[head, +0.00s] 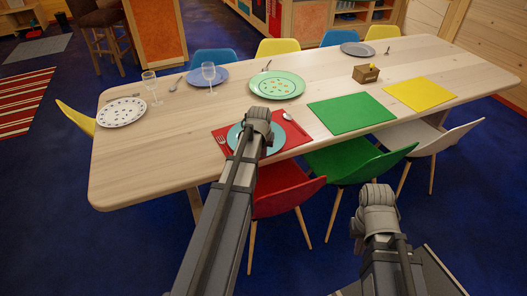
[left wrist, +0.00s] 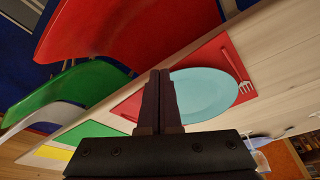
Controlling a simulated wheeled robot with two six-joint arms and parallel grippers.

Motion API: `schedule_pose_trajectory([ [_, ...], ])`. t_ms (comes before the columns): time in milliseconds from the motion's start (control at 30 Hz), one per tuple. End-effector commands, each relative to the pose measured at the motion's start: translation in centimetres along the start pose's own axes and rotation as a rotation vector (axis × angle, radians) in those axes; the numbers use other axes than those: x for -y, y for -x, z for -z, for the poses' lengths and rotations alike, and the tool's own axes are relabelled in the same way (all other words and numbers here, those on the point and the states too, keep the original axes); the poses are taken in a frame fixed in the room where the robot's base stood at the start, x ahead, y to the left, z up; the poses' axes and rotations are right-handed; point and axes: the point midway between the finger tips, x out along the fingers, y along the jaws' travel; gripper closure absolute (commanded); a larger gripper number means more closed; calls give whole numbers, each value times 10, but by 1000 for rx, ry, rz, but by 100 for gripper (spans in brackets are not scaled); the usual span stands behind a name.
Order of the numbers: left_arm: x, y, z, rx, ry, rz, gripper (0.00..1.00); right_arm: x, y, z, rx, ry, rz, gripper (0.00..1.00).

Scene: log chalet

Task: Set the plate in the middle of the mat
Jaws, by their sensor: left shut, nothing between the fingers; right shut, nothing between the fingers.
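A light blue plate (left wrist: 205,95) lies on a red mat (left wrist: 128,106) at the near edge of the table. In the head view the plate (head: 236,134) is partly hidden behind my left arm, and the red mat (head: 290,142) shows around it. A fork (left wrist: 237,68) lies beside the plate, and a spoon (head: 291,119) lies on the mat's other side. My left gripper (left wrist: 160,73) is shut and empty, in front of the plate in the wrist view; contact cannot be told. My right gripper (head: 378,194) is shut and empty, in front of the table by the green chair.
An empty green mat (head: 350,112) and yellow mat (head: 420,94) lie to the right. A patterned green plate (head: 277,86), blue plate (head: 207,76), white plate (head: 121,112) and two glasses (head: 209,73) stand beyond. Red (head: 285,187) and green (head: 355,162) chairs stand along the near edge.

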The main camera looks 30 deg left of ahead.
Motion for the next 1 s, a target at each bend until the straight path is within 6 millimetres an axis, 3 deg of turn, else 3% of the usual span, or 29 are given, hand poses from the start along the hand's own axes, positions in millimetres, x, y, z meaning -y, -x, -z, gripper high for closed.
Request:
schedule_pose_trajectory([
  [167,4,-2,-2,-2,47,-9,100,0,-3,0,0,0,0,100],
  [267,16,-7,-8,-9,223,-41,100,1,-10,1,0,0,0,100],
  [500,63,-17,-28,-1,1019,-207,100,3,-34,2,0,0,0,100],
  [800,122,-15,-48,124,2028,-465,100,6,-61,4,0,0,0,100],
  [1000,149,-8,-56,249,2471,-606,100,7,-72,4,0,0,0,100],
])
